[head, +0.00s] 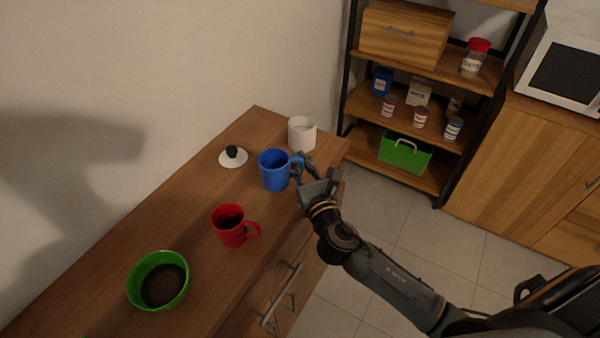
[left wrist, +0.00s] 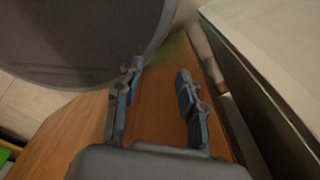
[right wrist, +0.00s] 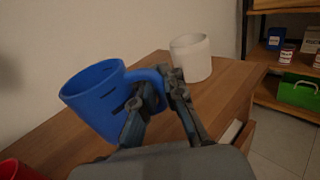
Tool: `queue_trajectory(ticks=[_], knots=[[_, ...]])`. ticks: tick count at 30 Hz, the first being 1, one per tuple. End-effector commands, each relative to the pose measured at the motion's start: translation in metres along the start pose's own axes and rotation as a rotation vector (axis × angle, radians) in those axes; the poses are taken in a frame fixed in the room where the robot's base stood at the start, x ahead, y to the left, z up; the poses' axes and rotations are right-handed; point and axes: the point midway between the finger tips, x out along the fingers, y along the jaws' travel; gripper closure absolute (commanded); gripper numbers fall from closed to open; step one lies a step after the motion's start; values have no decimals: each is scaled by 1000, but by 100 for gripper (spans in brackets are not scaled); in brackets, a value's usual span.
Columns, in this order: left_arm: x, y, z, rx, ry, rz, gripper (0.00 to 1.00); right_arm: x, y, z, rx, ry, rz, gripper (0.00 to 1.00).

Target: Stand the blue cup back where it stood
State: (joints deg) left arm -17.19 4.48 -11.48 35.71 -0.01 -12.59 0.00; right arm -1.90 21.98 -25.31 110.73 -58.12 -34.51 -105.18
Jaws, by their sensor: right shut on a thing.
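The blue cup (head: 273,172) is at the far part of the wooden counter, in front of the white cup (head: 302,134). My right gripper (head: 302,172) is at its right side, shut on its handle. In the right wrist view the fingers (right wrist: 160,95) close on the handle of the blue cup (right wrist: 92,98), which looks slightly tilted there. Whether its base touches the counter I cannot tell. My left gripper (left wrist: 160,95) shows only in the left wrist view, with its fingers apart and nothing between them.
A white lid with a black knob (head: 233,157) lies left of the blue cup. A red mug (head: 230,226) and a green bowl (head: 158,280) stand nearer on the counter (head: 200,190). A shelf with jars and a green bin (head: 405,153) is at the back right.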

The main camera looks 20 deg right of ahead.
Motion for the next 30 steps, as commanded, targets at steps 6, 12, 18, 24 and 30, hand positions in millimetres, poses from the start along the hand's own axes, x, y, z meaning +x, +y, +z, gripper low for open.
queue_trajectory(ticks=[6, 12, 18, 24, 30], knots=[[8, -1, 1, 0, 0, -1, 60, 10, -1, -21, 1, 2, 0, 100], [14, -1, 2, 0, -2, -2, 60, 10, -1, -42, 1, 0, 1, 100], [13, -1, 3, 0, -3, -2, 60, 10, -1, -41, 1, -1, 1, 100], [16, -1, 3, 0, -4, -2, 60, 9, -2, -45, 0, 0, 1, 88], [15, -2, 4, 0, -4, -2, 60, 9, -1, -44, 0, 0, 1, 67]])
